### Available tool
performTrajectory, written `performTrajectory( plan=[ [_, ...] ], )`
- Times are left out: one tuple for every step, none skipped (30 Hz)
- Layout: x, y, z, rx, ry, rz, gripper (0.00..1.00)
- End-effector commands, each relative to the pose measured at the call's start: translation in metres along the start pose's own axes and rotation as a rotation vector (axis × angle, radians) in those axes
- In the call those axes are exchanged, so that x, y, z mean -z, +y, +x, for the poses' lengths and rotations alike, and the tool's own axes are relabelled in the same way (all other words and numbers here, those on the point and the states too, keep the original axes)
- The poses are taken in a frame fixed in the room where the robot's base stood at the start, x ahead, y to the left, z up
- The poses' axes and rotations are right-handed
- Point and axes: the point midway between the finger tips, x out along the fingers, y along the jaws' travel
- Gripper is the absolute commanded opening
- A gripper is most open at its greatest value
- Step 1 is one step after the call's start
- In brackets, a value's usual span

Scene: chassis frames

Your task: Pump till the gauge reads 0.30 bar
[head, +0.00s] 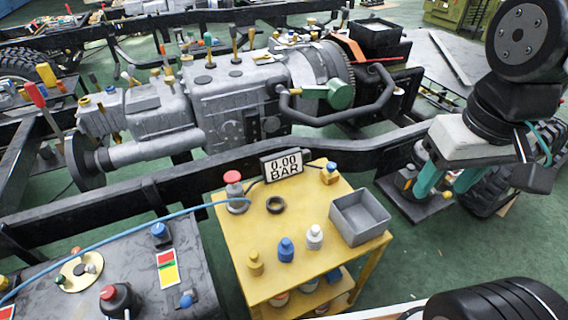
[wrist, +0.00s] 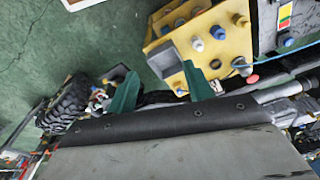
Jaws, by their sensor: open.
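The gauge (head: 283,166) is a small sign at the back edge of the yellow cart and reads 0.00 BAR. The pump (head: 236,194) stands at the cart's back left corner, a grey body with a red top that is up. A blue hose (head: 130,233) runs left from it. The red top (wrist: 252,79) also shows in the wrist view, right of the fingers. My gripper (head: 443,190) has green fingers, spread apart and empty. It hangs right of the cart, well away from the pump and touching neither.
The yellow cart (head: 231,245) carries a black ring (head: 276,204), a grey open bin (head: 360,217) and several small bottles. The chassis rail (head: 150,191) runs behind it. A dark battery-like box (head: 50,262) is at left.

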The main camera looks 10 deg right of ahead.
Motion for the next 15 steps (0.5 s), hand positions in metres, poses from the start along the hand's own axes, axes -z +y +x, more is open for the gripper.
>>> performTrajectory(
  plan=[
    [0.0000,0.0000,0.0000,0.000,0.000,0.000,0.52],
    [0.0000,0.0000,0.0000,0.000,0.000,0.000,0.52],
    [0.0000,0.0000,0.0000,0.000,0.000,0.000,0.49],
    [0.0000,0.0000,0.0000,0.000,0.000,0.000,0.41],
    [0.0000,0.0000,0.0000,0.000,0.000,0.000,0.33],
    [0.0000,0.0000,0.0000,0.000,0.000,0.000,0.21],
    [0.0000,0.0000,0.0000,0.000,0.000,0.000,0.13],
    [0.0000,0.0000,0.0000,0.000,0.000,0.000,0.05],
    [0.0000,0.0000,0.0000,0.000,0.000,0.000,0.00],
    [0.0000,0.0000,0.0000,0.000,0.000,0.000,0.00],
    [0.0000,0.0000,0.0000,0.000,0.000,0.000,0.00],
    [0.0000,0.0000,0.0000,0.000,0.000,0.000,0.00],
    [0.0000,0.0000,0.0000,0.000,0.000,0.000,0.00],
    [0.0000,0.0000,0.0000,0.000,0.000,0.000,0.00],
    [0.0000,0.0000,0.0000,0.000,0.000,0.000,0.00]
  ],
)
